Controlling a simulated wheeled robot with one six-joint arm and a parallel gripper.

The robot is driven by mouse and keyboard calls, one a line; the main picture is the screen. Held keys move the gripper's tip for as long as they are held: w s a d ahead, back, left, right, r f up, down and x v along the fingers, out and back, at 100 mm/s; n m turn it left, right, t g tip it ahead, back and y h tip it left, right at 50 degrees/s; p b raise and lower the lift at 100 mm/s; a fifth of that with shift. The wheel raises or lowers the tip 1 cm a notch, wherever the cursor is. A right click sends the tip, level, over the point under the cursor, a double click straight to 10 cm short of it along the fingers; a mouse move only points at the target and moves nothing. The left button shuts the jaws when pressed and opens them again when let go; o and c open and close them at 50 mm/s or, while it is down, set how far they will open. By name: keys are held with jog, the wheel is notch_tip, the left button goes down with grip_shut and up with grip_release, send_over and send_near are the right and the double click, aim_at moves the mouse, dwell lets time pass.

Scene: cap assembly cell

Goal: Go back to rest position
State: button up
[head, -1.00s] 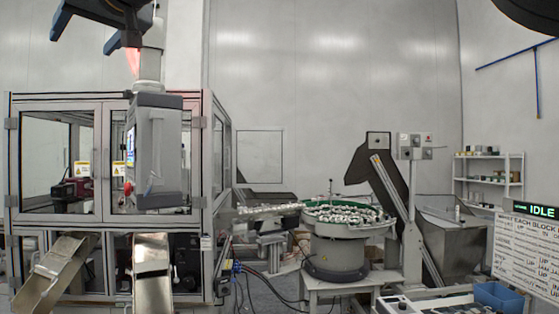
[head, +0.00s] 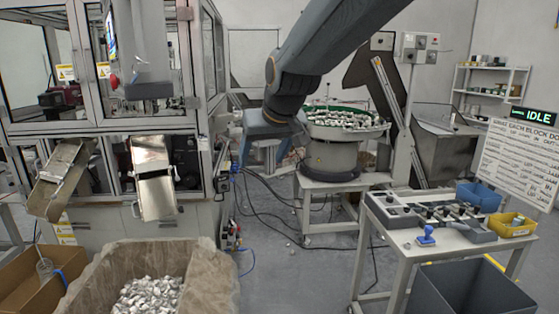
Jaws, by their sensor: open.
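My arm (head: 325,50) reaches in from the top right of the head view and slants down to the left. My gripper (head: 268,146) hangs at its lower end, in front of the gap between the machine cabinet and the bowl feeder. Its blue-grey jaws are apart, and I see nothing held between them. The arm covers part of the back wall and of the feeder's left side.
The glazed cabinet (head: 90,113) with metal chutes (head: 153,180) stands left. Below are a carton of metal parts (head: 205,285) and a brown box (head: 20,285). The bowl feeder (head: 333,150) stands behind. A workbench (head: 400,235) and dark bin (head: 470,290) are right. Cables cross the floor.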

jog(key=s+d+f+m+g+h+b, duration=0.1)
jog(key=s+d+f, duration=0.4)
jog(key=d+f, duration=0.3)
jog(key=s+d+f+m+g+h, duration=0.15)
jog(key=s+d+f, duration=0.25)
jog(key=d+f, duration=0.45)
jog(key=s+d+f+m+g, duration=0.1)
jog(key=s+d+f, duration=0.2)
jog(key=s, duration=0.3)
jog(key=s+d+f+m+g+b, duration=0.1)
jog(key=s+d+f+g, duration=0.1)
jog(key=s+d+f, duration=0.2)
jog(key=s+f, duration=0.2)
jog(key=s, duration=0.1)
jog(key=shift+f, duration=0.15)
jog(key=shift+h, duration=0.25)
